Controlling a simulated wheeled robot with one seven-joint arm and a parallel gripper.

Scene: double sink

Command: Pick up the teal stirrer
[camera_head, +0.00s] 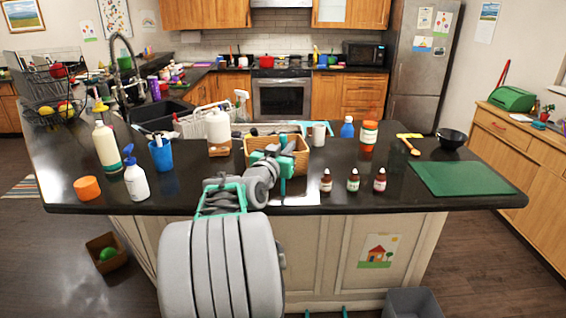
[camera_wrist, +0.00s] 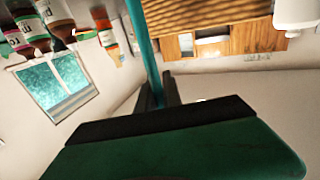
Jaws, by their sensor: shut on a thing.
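The teal stirrer (camera_wrist: 143,42) shows in the wrist view as a long thin rod running from the top edge down between my dark fingers. My gripper (camera_wrist: 158,97) is shut on it. In the head view my gripper (camera_head: 286,165) is above the counter's front part, at the near side of the wicker basket (camera_head: 304,160). The arm hides part of the basket and the counter there.
Several small brown bottles (camera_head: 353,181) stand right of my gripper, with a green mat (camera_head: 461,178) farther right. A blue cup (camera_head: 161,155), a white pump bottle (camera_head: 136,182) and an orange lid (camera_head: 87,188) stand left. The front counter strip between is mostly clear.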

